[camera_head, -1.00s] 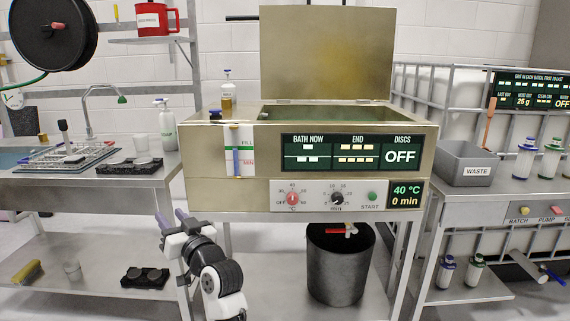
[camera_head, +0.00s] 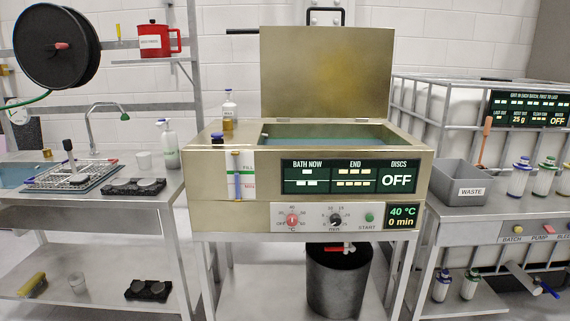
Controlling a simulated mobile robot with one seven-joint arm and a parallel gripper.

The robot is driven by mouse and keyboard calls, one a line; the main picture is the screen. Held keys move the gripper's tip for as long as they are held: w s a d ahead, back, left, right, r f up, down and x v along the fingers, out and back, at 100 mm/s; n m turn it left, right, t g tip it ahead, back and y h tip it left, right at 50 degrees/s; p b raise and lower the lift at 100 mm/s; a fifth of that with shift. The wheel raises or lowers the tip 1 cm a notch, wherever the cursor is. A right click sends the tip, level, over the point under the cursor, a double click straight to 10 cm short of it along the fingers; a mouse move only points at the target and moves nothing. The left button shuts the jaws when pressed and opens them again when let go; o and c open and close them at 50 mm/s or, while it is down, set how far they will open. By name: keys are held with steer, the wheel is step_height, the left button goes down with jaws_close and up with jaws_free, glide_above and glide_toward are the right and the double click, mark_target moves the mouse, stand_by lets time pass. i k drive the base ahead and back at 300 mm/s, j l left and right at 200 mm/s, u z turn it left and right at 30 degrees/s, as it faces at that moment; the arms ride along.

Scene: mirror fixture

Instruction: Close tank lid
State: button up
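The tank (camera_head: 237,212) is a brass-coloured box on a metal stand in the middle of the head view. Its flat lid (camera_head: 326,75) stands upright, open, hinged along the back edge. Greenish-blue liquid (camera_head: 330,134) shows inside the open top. The front carries a panel with "BATH NOW", "END" and "DISCS OFF", two dials, a green START button (camera_head: 369,217) and a small display of 40 °C and 0 min. A black handle (camera_head: 325,12) shows above the lid's top edge. My gripper is not in this view.
A small bottle (camera_head: 229,108) stands on the tank's top left. A black bucket (camera_head: 335,282) is under the tank. A sink bench (camera_head: 160,201) is at left; a grey waste bin (camera_head: 472,180) and several bottles stand at right.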

mark_target(308, 71)
steer(key=i+j+z, duration=0.25)
steer(key=i, duration=0.25)
steer(key=i+j+z, duration=0.1)
steer(key=i+z, duration=0.15)
steer(key=i, duration=0.25)
